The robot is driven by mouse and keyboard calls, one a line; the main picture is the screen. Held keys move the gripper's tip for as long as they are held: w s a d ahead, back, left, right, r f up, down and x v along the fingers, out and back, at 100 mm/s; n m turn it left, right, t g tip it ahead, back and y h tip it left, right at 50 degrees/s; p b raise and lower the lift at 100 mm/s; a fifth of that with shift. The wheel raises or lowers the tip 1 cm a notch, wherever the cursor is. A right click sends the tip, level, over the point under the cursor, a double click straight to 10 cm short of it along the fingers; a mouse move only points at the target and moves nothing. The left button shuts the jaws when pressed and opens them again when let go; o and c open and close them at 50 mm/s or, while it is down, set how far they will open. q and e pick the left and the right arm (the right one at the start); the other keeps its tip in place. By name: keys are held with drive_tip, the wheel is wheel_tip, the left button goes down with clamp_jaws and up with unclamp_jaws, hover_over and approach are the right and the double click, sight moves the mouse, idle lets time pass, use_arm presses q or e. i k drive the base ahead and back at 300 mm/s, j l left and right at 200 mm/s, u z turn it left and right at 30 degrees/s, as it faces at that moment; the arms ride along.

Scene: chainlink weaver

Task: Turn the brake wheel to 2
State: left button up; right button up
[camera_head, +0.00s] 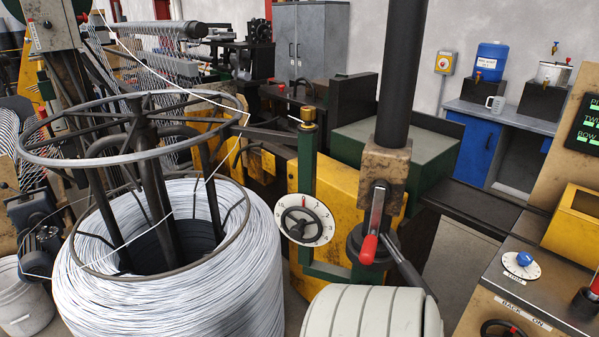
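A small black handwheel (299,225) sits in front of a round white dial (322,216) with dark marks around its rim. The dial's numbers and the wheel's setting are too small to read surely. Neither of my grippers is in view.
A large coil of pale wire (180,290) under a round metal frame stands left of the dial. A green post (306,165), a red-handled lever (370,240) and a pale ribbed object (365,315) are close by. The console (535,290) with a blue knob (524,258) is at right.

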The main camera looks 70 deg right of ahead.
sight(297, 232)
drive_tip(key=z, duration=2.15)
